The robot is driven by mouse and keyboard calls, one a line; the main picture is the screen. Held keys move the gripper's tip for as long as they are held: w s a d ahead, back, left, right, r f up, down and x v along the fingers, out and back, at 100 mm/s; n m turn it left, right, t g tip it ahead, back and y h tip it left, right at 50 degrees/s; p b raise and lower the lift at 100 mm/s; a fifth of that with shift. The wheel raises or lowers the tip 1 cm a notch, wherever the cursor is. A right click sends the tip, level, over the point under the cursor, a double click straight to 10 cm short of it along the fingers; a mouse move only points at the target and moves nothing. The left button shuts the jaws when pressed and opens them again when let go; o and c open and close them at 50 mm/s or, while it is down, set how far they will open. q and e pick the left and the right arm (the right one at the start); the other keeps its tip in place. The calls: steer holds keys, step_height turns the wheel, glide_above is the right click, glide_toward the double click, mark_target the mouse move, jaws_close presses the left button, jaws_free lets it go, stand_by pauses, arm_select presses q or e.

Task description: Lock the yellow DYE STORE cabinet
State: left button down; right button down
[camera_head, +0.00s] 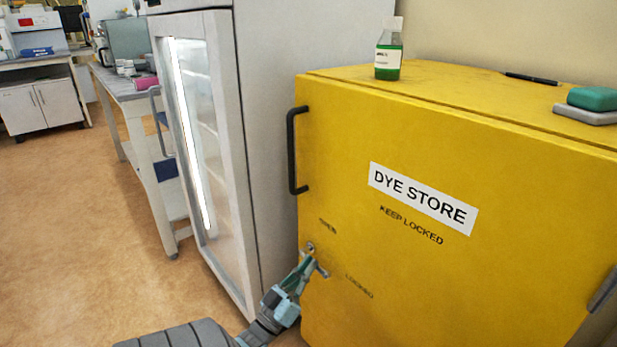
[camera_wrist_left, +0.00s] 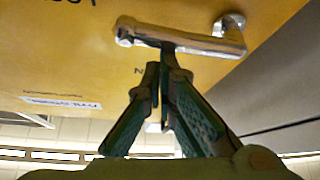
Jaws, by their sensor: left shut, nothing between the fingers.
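The yellow cabinet (camera_head: 430,150) stands at the right in the head view, its door flush, with a "DYE STORE" label (camera_head: 423,198) and "KEEP LOCKED" below it. Low on the door's left side is a small metal lock lever (camera_head: 322,270), which slants down and right from its pivot. "OPEN" is printed above it and "LOCKED" lower right. The lever (camera_wrist_left: 180,37) fills the top of the left wrist view. My left gripper (camera_head: 304,268) is shut and empty, its tips (camera_wrist_left: 163,62) right at the lever; I cannot tell whether they touch. My right gripper is out of view.
A black door handle (camera_head: 293,150) sits above the lock. A green bottle (camera_head: 389,50), a pen (camera_head: 531,78) and a teal block (camera_head: 594,98) lie or stand on top. A glass-doored white cabinet (camera_head: 247,150) stands close on the left. Floor (camera_head: 80,230) farther left is clear.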

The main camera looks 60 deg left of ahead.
arm_select(q)
steer(key=shift+r, duration=0.1)
